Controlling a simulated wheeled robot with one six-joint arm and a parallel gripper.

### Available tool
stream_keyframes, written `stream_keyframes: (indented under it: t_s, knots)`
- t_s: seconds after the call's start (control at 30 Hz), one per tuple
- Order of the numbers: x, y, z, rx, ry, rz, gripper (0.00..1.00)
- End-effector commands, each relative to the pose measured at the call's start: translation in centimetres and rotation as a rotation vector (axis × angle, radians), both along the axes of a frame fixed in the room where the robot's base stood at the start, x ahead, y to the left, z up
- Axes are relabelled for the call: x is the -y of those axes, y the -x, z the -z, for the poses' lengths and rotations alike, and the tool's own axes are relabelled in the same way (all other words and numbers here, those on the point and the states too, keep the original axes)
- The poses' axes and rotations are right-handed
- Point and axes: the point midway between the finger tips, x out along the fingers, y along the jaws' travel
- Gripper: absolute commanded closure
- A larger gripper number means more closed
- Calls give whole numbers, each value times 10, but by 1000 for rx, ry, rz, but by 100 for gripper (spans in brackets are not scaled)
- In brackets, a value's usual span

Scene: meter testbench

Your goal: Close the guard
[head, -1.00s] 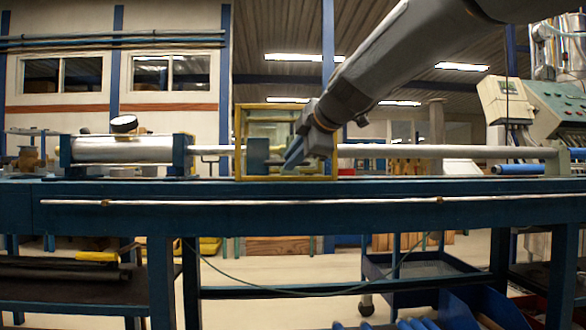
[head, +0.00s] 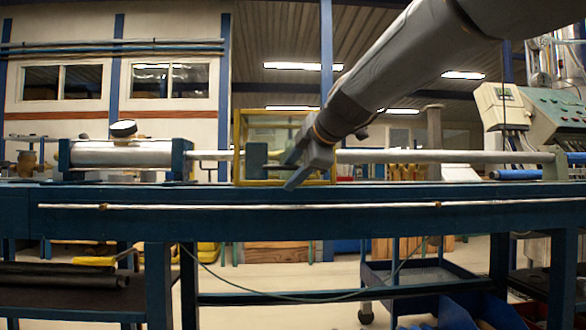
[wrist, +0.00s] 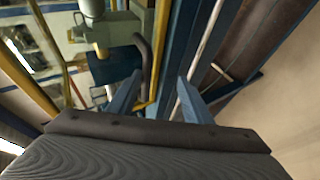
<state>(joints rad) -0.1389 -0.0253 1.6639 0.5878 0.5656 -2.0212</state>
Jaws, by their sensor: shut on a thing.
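The guard (head: 236,146) is a yellow-framed box with clear panels around the middle of the test line in the head view. In the wrist view its yellow frame (wrist: 30,77) runs down the left side. My gripper (head: 287,171) is at the guard's lower front, just above the bench's front edge. In the wrist view the two blue-grey fingers of my gripper (wrist: 160,88) stand apart, with a yellow bar between them. It is shut on the guard, but the exact contact is hard to see. My gripper and wrist hide the guard's right part.
A blue bench (head: 400,213) carries a silver cylinder (head: 120,154) with a gauge at left and a long pipe (head: 450,156) at right. A control box (head: 545,108) stands at far right. A dark curved rod (wrist: 145,65) is close to the fingers.

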Motion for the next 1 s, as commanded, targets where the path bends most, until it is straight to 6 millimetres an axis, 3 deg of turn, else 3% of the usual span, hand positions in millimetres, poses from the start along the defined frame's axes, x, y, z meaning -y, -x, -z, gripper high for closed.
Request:
stream_keyframes:
  t_s: [0.03, 0.07, 0.27, 0.33, 0.6, 1.0]
  knots:
    - [-1, 2, 11, -22, 4, -6, 70]
    - [-1, 3, 10, -22, 4, -6, 70]
    - [10, 22, -7, -16, 2, -4, 65]
    - [16, 32, -15, -13, 2, -2, 70]
    - [30, 57, -35, -4, 1, 0, 70]
    - [33, 61, -39, 0, 0, 1, 70]
